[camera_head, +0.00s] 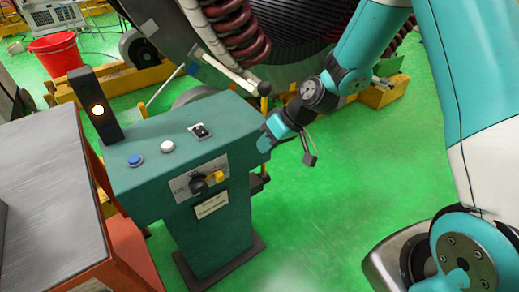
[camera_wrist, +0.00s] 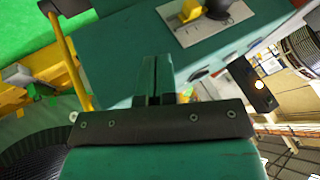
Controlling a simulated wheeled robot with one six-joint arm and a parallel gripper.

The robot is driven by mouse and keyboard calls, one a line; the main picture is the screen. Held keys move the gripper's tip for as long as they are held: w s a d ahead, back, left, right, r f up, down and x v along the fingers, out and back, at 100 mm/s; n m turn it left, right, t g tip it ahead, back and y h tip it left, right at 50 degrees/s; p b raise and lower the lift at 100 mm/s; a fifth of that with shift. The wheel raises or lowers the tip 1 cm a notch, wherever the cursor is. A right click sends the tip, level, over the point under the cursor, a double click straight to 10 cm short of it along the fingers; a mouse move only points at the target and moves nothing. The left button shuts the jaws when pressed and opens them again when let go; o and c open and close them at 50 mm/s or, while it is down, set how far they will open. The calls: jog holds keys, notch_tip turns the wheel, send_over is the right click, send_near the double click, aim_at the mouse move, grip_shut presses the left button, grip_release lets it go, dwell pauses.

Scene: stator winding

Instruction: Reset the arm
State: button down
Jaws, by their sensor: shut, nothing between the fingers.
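My arm, teal and white, reaches in from the right in the head view. My gripper (camera_head: 268,138) is beside the right edge of the green control console (camera_head: 150,188). In the wrist view my gripper (camera_wrist: 158,70) shows its two teal fingers together, with nothing between them. The console's front panel, with a yellow switch (camera_wrist: 192,10) and a black knob (camera_wrist: 220,8), shows beyond the fingertips. I cannot tell from these views whether the fingers touch the console.
A lever with a black ball end (camera_head: 235,75) rises behind the console. A lit black post (camera_head: 95,104) and a blue button (camera_head: 135,160) are on its top. A metal table (camera_head: 50,205) stands at left, the large stator (camera_head: 300,30) behind. Green floor (camera_head: 330,220) is clear at right.

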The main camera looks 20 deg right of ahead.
dwell(0.4)
jog(key=s+a+r+n+g+p, duration=0.1)
jog(key=s+a+r, duration=0.1)
jog(key=s+r, duration=0.35)
jog(key=s+a+r+g+p, duration=0.1)
jog(key=s+a+r, duration=0.15)
jog(key=r, duration=0.55)
jog(key=s+r+h, duration=0.1)
jog(key=s+r, duration=0.3)
jog(key=s, duration=0.3)
jog(key=s+d+r+n+h, duration=0.1)
jog(key=s+r, duration=0.3)
jog(key=s, duration=0.4)
jog(key=shift+s+r+g+h+p, duration=0.25)
jog(key=shift+r+g+h+p, duration=0.05)
jog(key=shift+g+p, duration=0.15)
jog(key=shift+d, duration=0.15)
